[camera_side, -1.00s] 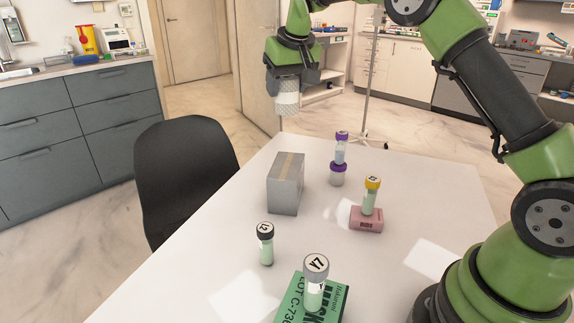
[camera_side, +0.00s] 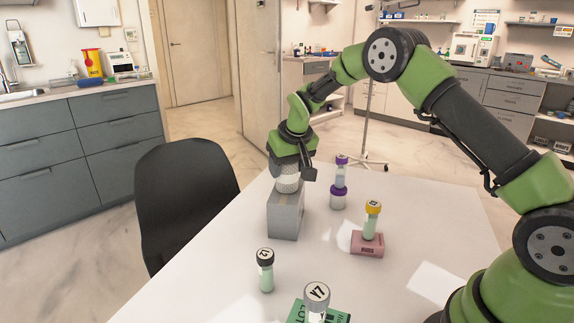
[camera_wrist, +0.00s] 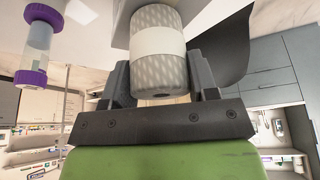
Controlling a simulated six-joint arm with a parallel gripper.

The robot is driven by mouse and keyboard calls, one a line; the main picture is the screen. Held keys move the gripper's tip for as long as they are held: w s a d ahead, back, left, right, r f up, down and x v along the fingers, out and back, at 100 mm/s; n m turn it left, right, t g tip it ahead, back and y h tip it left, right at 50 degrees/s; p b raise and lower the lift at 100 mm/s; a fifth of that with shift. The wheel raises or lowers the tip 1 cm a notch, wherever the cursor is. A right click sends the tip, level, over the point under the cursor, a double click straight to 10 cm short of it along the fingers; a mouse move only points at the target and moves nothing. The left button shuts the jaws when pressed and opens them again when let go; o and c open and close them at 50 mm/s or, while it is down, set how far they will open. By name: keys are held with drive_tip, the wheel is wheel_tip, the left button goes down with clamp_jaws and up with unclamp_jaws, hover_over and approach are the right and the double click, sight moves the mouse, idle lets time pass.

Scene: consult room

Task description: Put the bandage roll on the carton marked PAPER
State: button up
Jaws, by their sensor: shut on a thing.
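The bandage roll (camera_side: 288,181), whitish and mesh-textured with a plain white band, is between the jaws of my gripper (camera_side: 291,172), which is shut on it. The wrist view also shows the roll (camera_wrist: 157,42) between the two dark fingers (camera_wrist: 158,80). The roll is over the top of a grey carton (camera_side: 285,219) on the table, its lower end at the carton's top; I cannot tell whether they touch. No PAPER marking is readable on the carton from here.
Right of the carton stand stacked purple-capped containers (camera_side: 339,183). Nearer are a black-capped vial (camera_side: 266,270) and a grey-capped vial (camera_side: 317,299) on a green box (camera_side: 300,311). A black chair (camera_side: 185,200) is at left.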

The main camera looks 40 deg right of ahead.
drive_tip(key=o, duration=0.9)
drive_tip(key=shift+f, duration=0.1)
drive_tip(key=s+a+r+t, duration=0.1)
drive_tip(key=s+a+r, duration=0.1)
drive_tip(key=s+r, duration=0.55)
drive_tip(key=s+a+r, duration=0.3)
drive_tip(key=s+r, duration=0.1)
drive_tip(key=r, duration=0.6)
drive_tip(key=s+a+t+y, duration=0.1)
drive_tip(key=s+a, duration=0.1)
drive_tip(key=s, duration=0.7)
drive_tip(key=s+a+t+y, duration=0.1)
drive_tip(key=s+a+y, duration=0.1)
drive_tip(key=s, duration=0.8)
drive_tip(key=shift+s+a, duration=0.3)
drive_tip(key=shift+a, duration=0.55)
